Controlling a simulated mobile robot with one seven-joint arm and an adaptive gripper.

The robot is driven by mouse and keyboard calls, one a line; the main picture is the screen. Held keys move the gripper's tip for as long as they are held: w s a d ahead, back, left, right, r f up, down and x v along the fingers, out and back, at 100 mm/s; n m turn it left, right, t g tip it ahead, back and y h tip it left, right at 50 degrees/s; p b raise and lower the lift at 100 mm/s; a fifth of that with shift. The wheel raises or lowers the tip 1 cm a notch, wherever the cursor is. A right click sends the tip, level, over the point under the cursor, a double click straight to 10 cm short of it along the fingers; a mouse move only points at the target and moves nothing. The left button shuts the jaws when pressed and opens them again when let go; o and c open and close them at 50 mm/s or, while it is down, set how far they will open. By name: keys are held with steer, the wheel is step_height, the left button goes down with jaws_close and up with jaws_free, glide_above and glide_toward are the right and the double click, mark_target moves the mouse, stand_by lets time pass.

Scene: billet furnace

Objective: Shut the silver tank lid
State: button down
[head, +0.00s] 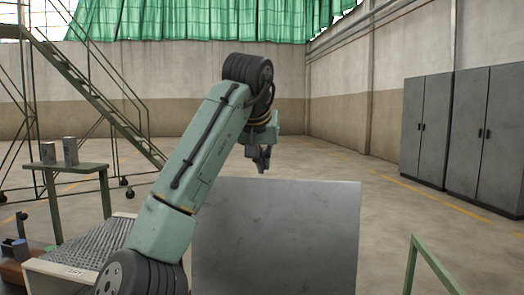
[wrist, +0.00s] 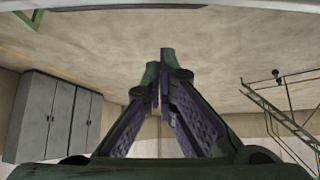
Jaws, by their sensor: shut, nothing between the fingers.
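The silver tank lid (head: 275,240) is a flat grey metal panel standing raised, nearly upright, at the bottom middle of the head view. The tank below it is out of the picture. My gripper (head: 262,165) points down just above the lid's top edge in the head view, with a small gap in the picture. I cannot tell whether it is in front of or behind the lid. In the wrist view my gripper (wrist: 160,62) has its fingertips together with nothing between them. The lid cannot be made out surely there.
A green table (head: 75,167) with two small metal blocks stands at left, by a grated white unit (head: 75,262). A stair platform (head: 95,90) is behind. Grey cabinets (head: 425,130) line the right wall. A green rail (head: 430,262) is at lower right. Floor behind is open.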

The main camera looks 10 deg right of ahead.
steer(key=f, duration=0.2)
steer(key=f+p, duration=0.1)
steer(key=shift+s+a+f, duration=0.15)
steer(key=shift+s+f, duration=0.25)
steer(key=shift+f, duration=0.1)
stand_by(0.4)
